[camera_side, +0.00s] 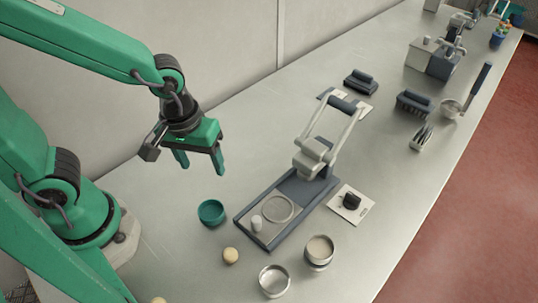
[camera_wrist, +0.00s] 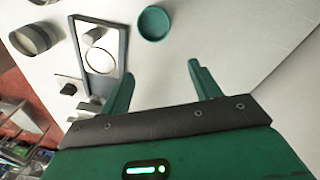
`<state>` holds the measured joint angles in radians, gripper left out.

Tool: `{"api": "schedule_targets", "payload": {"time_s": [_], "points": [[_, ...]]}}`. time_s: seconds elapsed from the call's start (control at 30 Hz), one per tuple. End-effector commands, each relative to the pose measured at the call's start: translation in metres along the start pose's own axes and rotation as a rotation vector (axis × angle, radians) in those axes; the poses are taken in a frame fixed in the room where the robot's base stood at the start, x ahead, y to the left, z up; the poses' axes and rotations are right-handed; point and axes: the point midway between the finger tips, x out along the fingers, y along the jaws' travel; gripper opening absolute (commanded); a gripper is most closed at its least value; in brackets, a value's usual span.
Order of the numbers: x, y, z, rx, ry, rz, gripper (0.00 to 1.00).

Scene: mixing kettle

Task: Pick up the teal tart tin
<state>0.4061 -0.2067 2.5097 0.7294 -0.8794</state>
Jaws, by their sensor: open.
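The teal tart tin (camera_side: 211,213) is a small round open cup standing upright on the metal counter, left of the dark press base. In the wrist view the teal tart tin (camera_wrist: 154,24) lies beyond my fingertips, near the top edge. My gripper (camera_side: 200,165) hangs above the counter, higher than the tin and apart from it. Its two green fingers are spread with nothing between them. In the wrist view my gripper (camera_wrist: 158,82) shows both fingers wide apart.
A lever press (camera_side: 315,165) on a dark base (camera_side: 285,210) stands right of the tin. A dough ball (camera_side: 230,256) and two metal tins (camera_side: 274,281) (camera_side: 319,251) lie in front. A dial on a white plate (camera_side: 351,203) is farther right. The counter left of the tin is clear.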

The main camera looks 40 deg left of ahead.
Motion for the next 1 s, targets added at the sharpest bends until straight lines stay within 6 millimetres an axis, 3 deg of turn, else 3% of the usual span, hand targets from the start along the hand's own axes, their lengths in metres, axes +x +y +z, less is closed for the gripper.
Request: {"api": "schedule_targets", "payload": {"time_s": [0.1,0.3,0.67,1.0], "points": [[0.019,0.006,0.014,-0.059,-0.037,-0.043,0.63],[0.036,0.010,0.027,-0.127,-0.061,-0.083,0.63],[0.042,0.010,0.030,-0.142,-0.065,-0.091,0.63],[0.062,0.008,0.031,-0.141,-0.065,-0.091,0.63]]}}
